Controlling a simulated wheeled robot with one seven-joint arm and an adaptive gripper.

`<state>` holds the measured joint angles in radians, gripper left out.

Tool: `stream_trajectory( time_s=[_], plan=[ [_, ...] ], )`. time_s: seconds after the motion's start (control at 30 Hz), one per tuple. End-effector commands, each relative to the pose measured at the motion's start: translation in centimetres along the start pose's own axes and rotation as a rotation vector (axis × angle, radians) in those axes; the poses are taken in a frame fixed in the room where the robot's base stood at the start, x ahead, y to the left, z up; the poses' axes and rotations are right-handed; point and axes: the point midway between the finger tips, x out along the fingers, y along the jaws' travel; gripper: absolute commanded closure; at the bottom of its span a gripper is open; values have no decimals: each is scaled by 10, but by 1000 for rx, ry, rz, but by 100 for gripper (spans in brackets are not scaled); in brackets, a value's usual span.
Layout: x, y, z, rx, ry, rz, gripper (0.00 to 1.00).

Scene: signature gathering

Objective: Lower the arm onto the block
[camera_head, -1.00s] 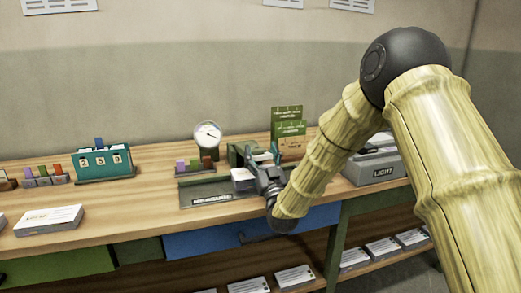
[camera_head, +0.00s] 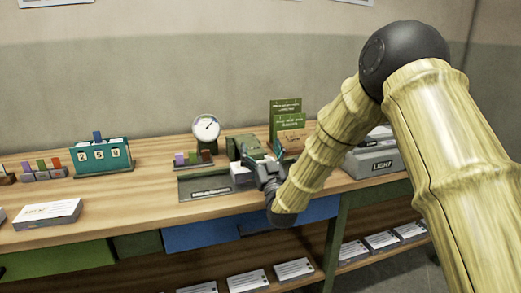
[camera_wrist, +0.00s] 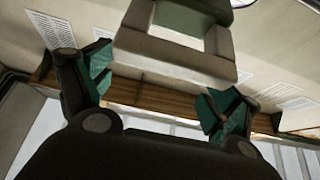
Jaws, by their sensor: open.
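A pale block (camera_head: 240,177) sits on the grey base plate (camera_head: 205,187) on the bench, partly hidden by my gripper. A dark green device (camera_head: 240,146) stands behind it. My gripper (camera_head: 258,160) is at the right front of the block. In the wrist view, my gripper (camera_wrist: 158,88) has its teal-padded fingers spread apart. A beige piece with a paler panel (camera_wrist: 172,58) shows between and beyond them, with a green part (camera_wrist: 185,18) above it. I cannot tell whether the fingers touch it.
A teal number counter (camera_head: 102,156) is farther left. Green cards (camera_head: 286,115) stand behind and a grey box marked LIGHT (camera_head: 378,163) is at right.

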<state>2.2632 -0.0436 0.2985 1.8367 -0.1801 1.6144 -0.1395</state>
Motion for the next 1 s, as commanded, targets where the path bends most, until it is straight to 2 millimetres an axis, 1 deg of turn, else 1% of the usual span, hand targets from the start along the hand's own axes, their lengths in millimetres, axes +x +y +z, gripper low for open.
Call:
stream_trajectory(
  time_s=[0.13, 0.23, 0.5, 0.7, 0.83, 1.0],
  plan=[
    [3, 0, -5, 0, 2, 0, 11],
    [8, 0, -14, 0, 1, 0, 11],
    [30, 0, -54, 0, 3, 0, 11],
    [43, 0, -77, -1, 1, 0, 11],
    [47, 0, -84, 0, 1, 0, 11],
    [49, 0, -88, 0, 0, 0, 11]
  ],
)
